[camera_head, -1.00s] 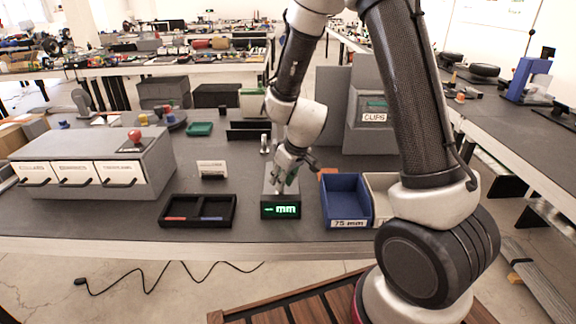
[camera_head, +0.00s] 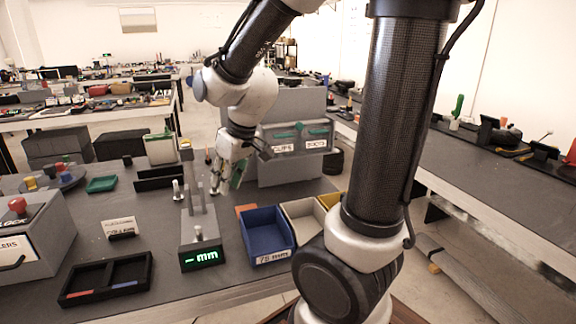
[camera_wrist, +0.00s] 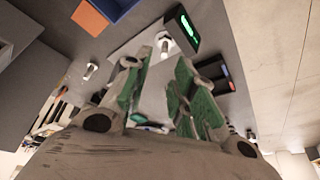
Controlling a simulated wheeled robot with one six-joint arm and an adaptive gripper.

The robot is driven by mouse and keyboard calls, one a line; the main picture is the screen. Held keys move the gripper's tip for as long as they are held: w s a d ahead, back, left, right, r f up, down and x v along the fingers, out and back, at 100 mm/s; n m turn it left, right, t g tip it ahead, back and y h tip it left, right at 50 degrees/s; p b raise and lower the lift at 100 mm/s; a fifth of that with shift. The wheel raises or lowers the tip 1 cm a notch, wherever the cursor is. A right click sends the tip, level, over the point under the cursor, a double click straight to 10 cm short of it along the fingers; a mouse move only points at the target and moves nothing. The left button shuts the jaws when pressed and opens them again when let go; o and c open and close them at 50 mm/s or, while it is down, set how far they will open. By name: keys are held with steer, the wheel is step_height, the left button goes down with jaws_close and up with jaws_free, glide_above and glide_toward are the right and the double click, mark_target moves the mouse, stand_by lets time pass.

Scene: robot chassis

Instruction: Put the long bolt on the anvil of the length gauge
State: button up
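The length gauge (camera_head: 203,256) stands near the table's front edge, its green display showing a dash and "mm". Its grey plate carries upright rods and a small silver bolt-like piece (camera_head: 198,232) near the display; the wrist view also shows this piece (camera_wrist: 165,42). A silver bolt (camera_head: 177,190) stands upright on the table behind and left of the gauge. Another slim silver piece (camera_head: 214,185) stands right of the gauge, below my gripper. I cannot tell which is the long bolt. My gripper (camera_head: 226,186) is behind and right of the gauge; its green-padded fingers (camera_wrist: 163,92) are apart with nothing between them.
A blue bin (camera_head: 267,236) labelled 75 mm and a pale bin (camera_head: 303,221) stand right of the gauge. A black divided tray (camera_head: 106,279) lies to its left. A grey "CLIPS" cabinet (camera_head: 290,145) stands behind my gripper. A label card (camera_head: 119,227) stands left.

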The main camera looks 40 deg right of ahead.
steer(key=s+d+r+m+h, duration=0.1)
steer(key=s+d+r, duration=0.3)
steer(key=s, duration=0.4)
steer(key=s+d+r+m, duration=0.2)
steer(key=s+d+r, duration=0.2)
steer(key=s, duration=0.4)
steer(key=shift+s+d+m+h, duration=0.2)
steer(key=shift+s+m+h, duration=0.05)
steer(key=shift+m+h, duration=0.15)
steer(key=shift+a, duration=0.15)
